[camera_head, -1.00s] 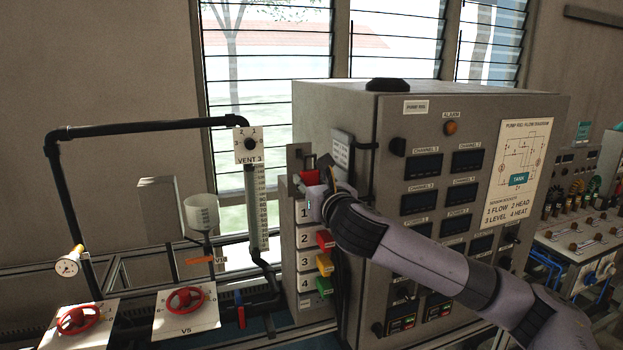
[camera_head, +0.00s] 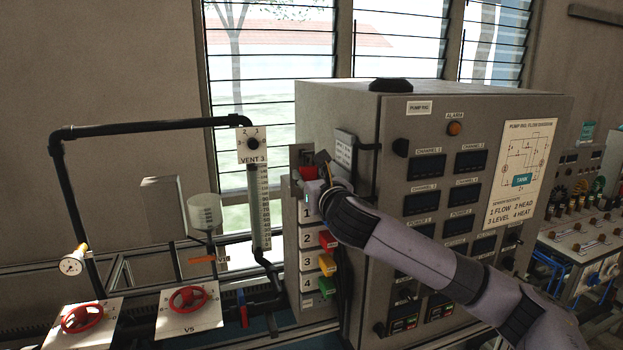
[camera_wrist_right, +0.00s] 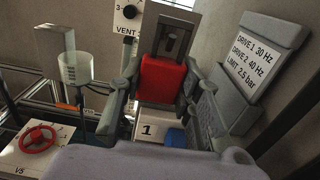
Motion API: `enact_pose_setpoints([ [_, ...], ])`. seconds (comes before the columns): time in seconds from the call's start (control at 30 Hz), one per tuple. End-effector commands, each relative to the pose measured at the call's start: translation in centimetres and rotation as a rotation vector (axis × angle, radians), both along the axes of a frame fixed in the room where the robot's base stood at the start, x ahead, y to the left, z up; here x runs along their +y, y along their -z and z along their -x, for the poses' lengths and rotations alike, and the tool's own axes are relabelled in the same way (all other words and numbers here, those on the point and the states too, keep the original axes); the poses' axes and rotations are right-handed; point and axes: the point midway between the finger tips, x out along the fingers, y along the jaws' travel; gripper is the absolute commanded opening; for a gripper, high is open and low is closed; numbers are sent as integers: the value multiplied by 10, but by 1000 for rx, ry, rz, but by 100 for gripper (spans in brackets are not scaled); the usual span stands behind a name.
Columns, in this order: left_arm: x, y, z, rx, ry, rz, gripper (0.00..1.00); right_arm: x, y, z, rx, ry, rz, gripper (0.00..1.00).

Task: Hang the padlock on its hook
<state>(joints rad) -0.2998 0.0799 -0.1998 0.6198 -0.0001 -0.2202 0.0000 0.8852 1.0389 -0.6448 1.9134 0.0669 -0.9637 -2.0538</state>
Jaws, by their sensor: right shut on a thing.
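The red padlock (camera_wrist_right: 163,80) is between the two fingers of my right gripper (camera_wrist_right: 161,90) in the wrist view. It also shows as a red patch in the head view (camera_head: 307,173), partly covered by my right gripper (camera_head: 314,178). The gripper is shut on it. A grey upright plate with a dark recess (camera_wrist_right: 172,42) stands just behind and above the padlock; the hook itself is not clear. I cannot tell whether the padlock's shackle touches or hangs on anything there. My left gripper is not in view.
Below the padlock is a numbered column (camera_head: 292,240) with coloured plugs. The large grey cabinet (camera_head: 370,130) stands close on the right, with a drive-label plate (camera_wrist_right: 262,68). A vent pipe (camera_head: 253,210) and funnel (camera_head: 205,212) stand left.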

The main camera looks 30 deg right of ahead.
Motion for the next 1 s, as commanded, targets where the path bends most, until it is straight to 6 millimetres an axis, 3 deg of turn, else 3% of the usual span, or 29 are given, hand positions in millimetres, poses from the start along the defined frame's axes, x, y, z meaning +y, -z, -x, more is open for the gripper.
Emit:
enact_pose_setpoints([
  [0.5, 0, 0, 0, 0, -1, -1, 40, -5, 0, -23, 0, 0, -1, 0],
  [1.0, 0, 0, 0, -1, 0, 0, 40, -6, -1, -24, 1, 4, 0, 0],
])
